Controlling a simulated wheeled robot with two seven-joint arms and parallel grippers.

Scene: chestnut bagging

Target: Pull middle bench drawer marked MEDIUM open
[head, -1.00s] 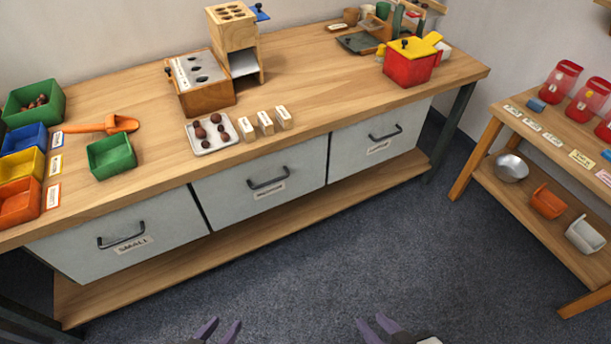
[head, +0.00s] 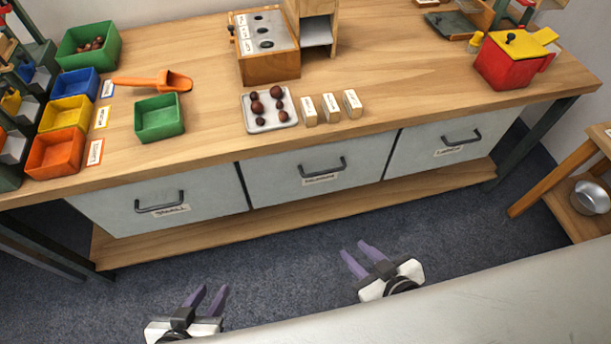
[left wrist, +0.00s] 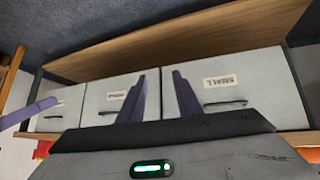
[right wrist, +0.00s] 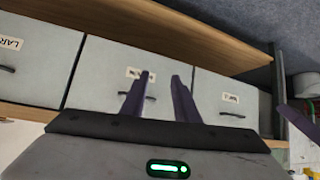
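The middle drawer (head: 280,188) is a grey front under the bench top, with a dark bar handle (head: 322,167) and a label below it that reads as MEDIUM. It sits shut, flush with the drawers beside it. My left gripper (head: 212,288) is open and empty over the floor, in front of and below the small drawer. My right gripper (head: 354,248) is open and empty, in front of and below the middle drawer, apart from its handle. In the right wrist view the middle drawer (right wrist: 92,85) shows upside down, with its handle partly behind my fingers.
The SMALL drawer (head: 100,208) is on the left and the large drawer (head: 420,158) on the right, both shut. A lower shelf (head: 170,238) runs beneath. The bench top (head: 210,125) holds bins, a chestnut tray (head: 270,124) and blocks. Floor in front is clear.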

